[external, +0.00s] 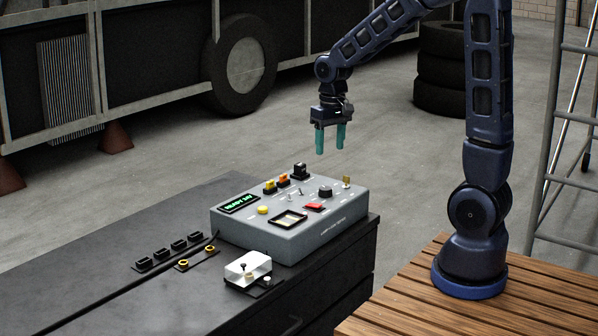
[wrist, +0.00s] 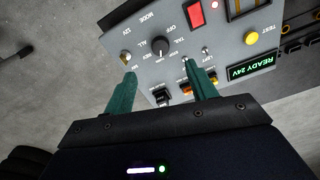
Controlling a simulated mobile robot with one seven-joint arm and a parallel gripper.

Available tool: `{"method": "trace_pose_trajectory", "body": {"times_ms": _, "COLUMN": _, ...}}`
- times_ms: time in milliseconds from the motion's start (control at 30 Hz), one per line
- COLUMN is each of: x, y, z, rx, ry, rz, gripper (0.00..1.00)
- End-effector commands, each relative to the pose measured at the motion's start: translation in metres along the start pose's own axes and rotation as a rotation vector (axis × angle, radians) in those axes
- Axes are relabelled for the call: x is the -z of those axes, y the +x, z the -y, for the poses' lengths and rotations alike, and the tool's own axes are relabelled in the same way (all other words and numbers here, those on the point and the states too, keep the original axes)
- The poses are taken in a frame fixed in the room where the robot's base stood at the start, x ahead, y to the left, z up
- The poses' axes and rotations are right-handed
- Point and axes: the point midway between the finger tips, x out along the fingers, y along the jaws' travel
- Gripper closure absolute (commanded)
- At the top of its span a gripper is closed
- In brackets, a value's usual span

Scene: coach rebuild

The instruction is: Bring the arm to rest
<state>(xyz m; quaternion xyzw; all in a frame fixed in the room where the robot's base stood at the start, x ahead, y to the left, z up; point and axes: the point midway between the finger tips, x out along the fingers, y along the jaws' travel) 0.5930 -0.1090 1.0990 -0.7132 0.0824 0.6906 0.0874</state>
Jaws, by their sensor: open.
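My arm (external: 489,90) stands on a slatted wooden platform at the right in the external view and reaches left. My gripper (external: 330,140) hangs with its two teal fingers pointing down, above and behind the grey control box (external: 335,225). The fingers are apart with nothing between them. In the wrist view my gripper (wrist: 163,88) also shows open and empty, with the box panel (wrist: 215,60) beyond the fingertips. No contact between fingers and box shows.
The box stands on a dark cabinet (external: 190,215). Its screen (wrist: 250,66) reads READY 24V. A clear-covered switch (external: 247,268) and several black sockets (external: 170,250) lie in front. Stacked tyres (external: 442,70) and a ladder (external: 565,130) stand behind. Air around the gripper is clear.

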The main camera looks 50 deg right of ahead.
Motion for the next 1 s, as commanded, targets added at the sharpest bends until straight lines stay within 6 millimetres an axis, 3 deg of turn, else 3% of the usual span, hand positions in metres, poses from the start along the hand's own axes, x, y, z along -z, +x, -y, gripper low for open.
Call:
{"method": "trace_pose_trajectory", "body": {"times_ms": 200, "x": -0.036, "y": -0.043, "z": -0.002, "rx": 0.021, "ry": -0.045, "rz": -0.071, "gripper": 0.43}}
{"method": "trace_pose_trajectory", "body": {"times_ms": 500, "x": -0.09, "y": -0.086, "z": -0.006, "rx": 0.038, "ry": -0.107, "rz": -0.164, "gripper": 0.43}}
{"method": "trace_pose_trajectory", "body": {"times_ms": 1000, "x": -0.182, "y": -0.127, "z": -0.017, "rx": 0.044, "ry": -0.209, "rz": -0.32, "gripper": 0.43}}
